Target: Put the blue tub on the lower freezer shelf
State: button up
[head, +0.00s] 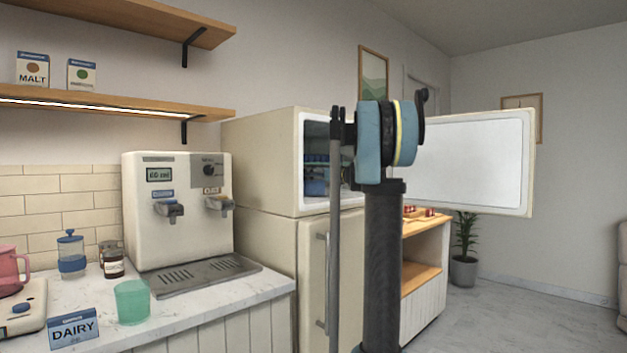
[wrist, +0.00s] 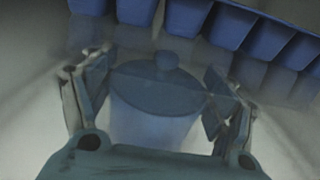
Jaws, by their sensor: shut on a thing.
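The blue tub (wrist: 154,110) shows in the wrist view, with a dark blue round lid, a knob on top and a paler body. My gripper (wrist: 158,92) has a finger on each side of it and is shut on it. The tub's base is hidden, so I cannot tell whether it touches the surface below. The freezer compartment (head: 260,158) is the open upper part of the cream fridge in the head view. Its inside is dark and partly hidden by my arm. In the head view the tub and my gripper cannot be made out.
A row of blue containers (wrist: 233,27) stands beyond the tub in the wrist view. The open freezer door (head: 475,160) reaches out to the right. A drinks dispenser (head: 185,215) and a green cup (head: 132,303) stand on the counter at left.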

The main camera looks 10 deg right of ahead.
jog(key=shift+s+a+f, duration=0.15)
jog(key=shift+a+f, duration=0.05)
jog(key=shift+f, duration=0.05)
jog(key=shift+d+f, duration=0.15)
jog(key=shift+d, duration=0.1)
jog(key=o, duration=2)
jog(key=v, duration=1.1)
jog(key=shift+d, duration=0.2)
jog(key=shift+s+d, duration=0.2)
jog(key=shift+s, duration=0.15)
